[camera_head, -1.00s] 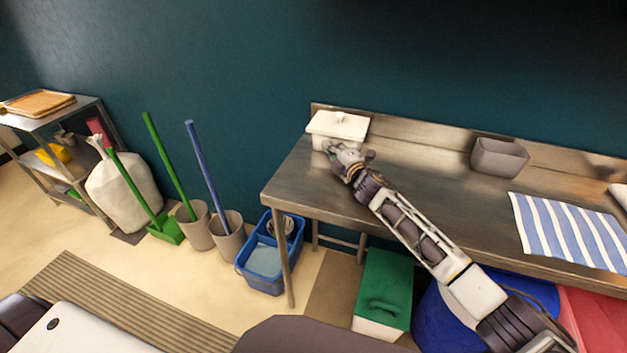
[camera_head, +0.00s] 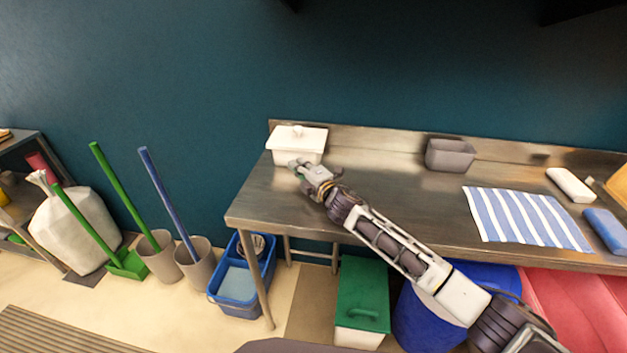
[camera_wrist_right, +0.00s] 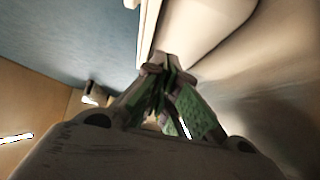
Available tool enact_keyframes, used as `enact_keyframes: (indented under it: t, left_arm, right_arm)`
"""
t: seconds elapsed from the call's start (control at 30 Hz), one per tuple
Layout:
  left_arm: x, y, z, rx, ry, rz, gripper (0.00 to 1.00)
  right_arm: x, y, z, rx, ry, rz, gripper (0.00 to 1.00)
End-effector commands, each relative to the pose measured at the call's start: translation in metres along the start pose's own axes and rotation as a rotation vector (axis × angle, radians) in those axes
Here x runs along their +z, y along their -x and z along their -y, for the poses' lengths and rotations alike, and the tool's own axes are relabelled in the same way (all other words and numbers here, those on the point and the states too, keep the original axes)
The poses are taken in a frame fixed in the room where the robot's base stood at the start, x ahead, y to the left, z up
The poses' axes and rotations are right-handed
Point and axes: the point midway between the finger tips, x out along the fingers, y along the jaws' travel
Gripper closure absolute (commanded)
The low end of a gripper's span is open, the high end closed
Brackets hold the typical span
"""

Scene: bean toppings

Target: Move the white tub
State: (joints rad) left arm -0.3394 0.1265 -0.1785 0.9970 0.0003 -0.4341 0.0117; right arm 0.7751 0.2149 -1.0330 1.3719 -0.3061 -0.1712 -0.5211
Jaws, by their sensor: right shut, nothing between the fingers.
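The white tub (camera_head: 297,147) with its white lid and small knob stands upright at the back left of the steel table. My right gripper (camera_head: 296,164) is at the tub's front side, its fingers close to the wall. In the right wrist view the fingertips (camera_wrist_right: 166,68) are together with nothing between them, and the pale tub (camera_wrist_right: 205,30) fills the top just past them. I cannot tell whether the fingers touch the tub. My left gripper is not in view.
The steel table (camera_head: 385,195) is bare in the middle. A grey bin (camera_head: 450,154) stands at its back, and a blue striped cloth (camera_head: 525,217) lies at right. A low backsplash (camera_head: 380,138) runs behind. A blue bucket (camera_head: 238,285) stands below the left end.

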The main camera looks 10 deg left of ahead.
Motion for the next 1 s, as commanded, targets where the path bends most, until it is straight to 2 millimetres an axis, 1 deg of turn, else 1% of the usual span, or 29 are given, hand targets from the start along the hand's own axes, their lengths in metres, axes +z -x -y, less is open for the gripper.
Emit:
enact_keyframes:
  t: [0.7, 0.9, 1.0]
  left_arm:
    - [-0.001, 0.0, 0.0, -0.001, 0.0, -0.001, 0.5]
    - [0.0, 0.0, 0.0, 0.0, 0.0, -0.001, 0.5]
    - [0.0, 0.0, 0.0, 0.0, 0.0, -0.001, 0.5]
  right_arm:
    - [0.0, 0.065, 0.0, -0.001, 0.001, 0.0, 1.0]
    - [0.0, 0.079, -0.001, 0.001, 0.001, 0.0, 1.0]
    - [-0.001, 0.083, -0.001, 0.001, 0.0, -0.001, 1.0]
